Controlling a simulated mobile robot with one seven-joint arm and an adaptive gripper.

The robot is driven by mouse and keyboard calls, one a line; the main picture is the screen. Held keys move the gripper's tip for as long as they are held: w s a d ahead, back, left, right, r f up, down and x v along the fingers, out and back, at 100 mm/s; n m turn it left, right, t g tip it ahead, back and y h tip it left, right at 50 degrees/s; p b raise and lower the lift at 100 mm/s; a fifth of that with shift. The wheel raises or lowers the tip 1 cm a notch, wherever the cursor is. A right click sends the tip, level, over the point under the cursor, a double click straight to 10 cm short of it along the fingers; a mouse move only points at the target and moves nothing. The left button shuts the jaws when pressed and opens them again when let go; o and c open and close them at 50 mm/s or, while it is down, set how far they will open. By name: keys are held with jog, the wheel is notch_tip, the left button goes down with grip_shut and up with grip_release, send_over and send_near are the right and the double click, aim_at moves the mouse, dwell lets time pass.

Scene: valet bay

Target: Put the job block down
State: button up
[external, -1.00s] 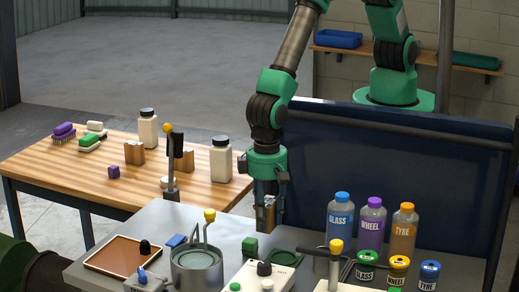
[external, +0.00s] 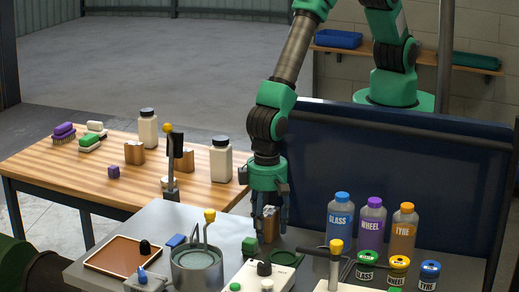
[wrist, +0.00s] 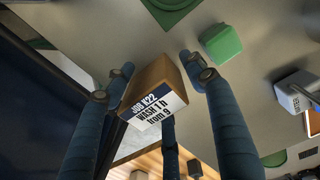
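The job block (external: 270,229) is a small brown wooden block. In the wrist view the job block (wrist: 157,88) shows a white and dark blue label reading "JOB K22, WASH 1 h from 9". My gripper (external: 270,214) points down over it, its fingers spread around the block. In the wrist view my gripper (wrist: 157,66) has its fingers on different sides of the block and looks open; contact with the block is hard to judge.
A green cube (external: 249,245) and a green round-marked pad (external: 285,259) lie close by. A steel pot (external: 196,262) stands left. Several labelled bottles, including the GLASS bottle (external: 341,219), stand right. The wooden table (external: 75,170) holds similar blocks and white bottles.

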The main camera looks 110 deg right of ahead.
jog(key=shift+r, duration=0.1)
notch_tip(320, 180, up, 12)
jog(key=shift+r+p, duration=0.1)
jog(key=shift+p, duration=0.55)
dwell(0.6)
jog(key=shift+w+r, duration=0.1)
jog(key=shift+r, duration=0.1)
jog(key=s+d+r+n+t+y, duration=0.15)
jog(key=s+d+r, duration=0.25)
jog(key=d+r, duration=0.75)
jog(key=s+d+r+n+t+h, duration=0.15)
jog(key=s+d+r, duration=0.25)
jog(key=d+r, duration=0.8)
jog(key=s+d+r+n+t, duration=0.1)
jog(key=s+d+r+n, duration=0.2)
jog(key=s+d+r, duration=0.6)
jog(key=s+d+r+n+t, duration=0.1)
jog(key=s+d, duration=0.2)
jog(key=s, duration=0.5)
jog(key=s+d+r+n, duration=0.1)
jog(key=s+d+r, duration=0.1)
jog(key=s, duration=0.7)
jog(key=shift+d+r+n+t, duration=0.2)
jog(key=shift+d+n+t, duration=0.1)
jog(key=shift+d+t, duration=0.15)
